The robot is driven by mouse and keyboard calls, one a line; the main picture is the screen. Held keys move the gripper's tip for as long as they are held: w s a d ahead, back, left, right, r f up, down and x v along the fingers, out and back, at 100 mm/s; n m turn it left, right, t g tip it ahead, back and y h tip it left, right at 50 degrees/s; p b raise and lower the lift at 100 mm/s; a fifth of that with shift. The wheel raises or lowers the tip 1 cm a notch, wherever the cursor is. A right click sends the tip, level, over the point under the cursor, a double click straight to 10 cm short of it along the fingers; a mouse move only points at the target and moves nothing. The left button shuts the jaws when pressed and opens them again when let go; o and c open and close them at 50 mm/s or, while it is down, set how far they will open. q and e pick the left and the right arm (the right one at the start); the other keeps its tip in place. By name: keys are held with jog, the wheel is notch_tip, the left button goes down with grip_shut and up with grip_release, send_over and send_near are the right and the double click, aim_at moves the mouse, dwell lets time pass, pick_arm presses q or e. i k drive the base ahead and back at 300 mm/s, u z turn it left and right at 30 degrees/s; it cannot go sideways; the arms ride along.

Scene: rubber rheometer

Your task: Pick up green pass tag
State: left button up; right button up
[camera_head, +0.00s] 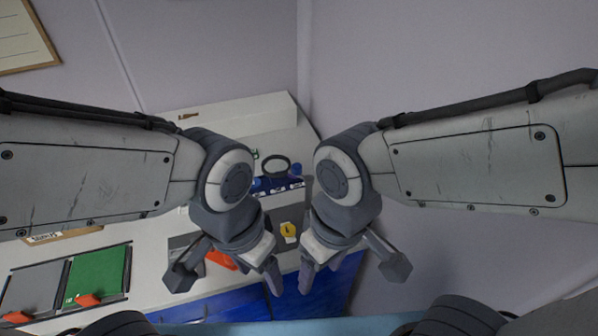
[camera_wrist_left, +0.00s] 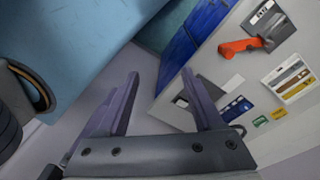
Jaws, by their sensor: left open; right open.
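A small green tag (camera_wrist_left: 279,113), which looks like the green pass tag, lies on the white work surface in the left wrist view, right beside a yellow tag (camera_wrist_left: 261,120). I cannot make the green tag out surely in the head view, where my arms cover part of the bench. My left gripper (camera_head: 270,276) is open and empty; its two fingers also show in the left wrist view (camera_wrist_left: 160,76), apart from the tag. My right gripper (camera_head: 306,274) is open, close to the left one, with nothing seen in it.
A yellow piece (camera_head: 288,230) lies on the bench between my wrists. A green panel (camera_head: 99,274) and a grey panel with red handles are at lower left. A blue rack (camera_head: 280,186) stands farther back. An orange-red handle (camera_wrist_left: 238,47) sticks out in the left wrist view.

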aim_at(255, 152)
jog(key=u, duration=1.45)
jog(key=i, duration=0.35)
jog(key=z, duration=0.45)
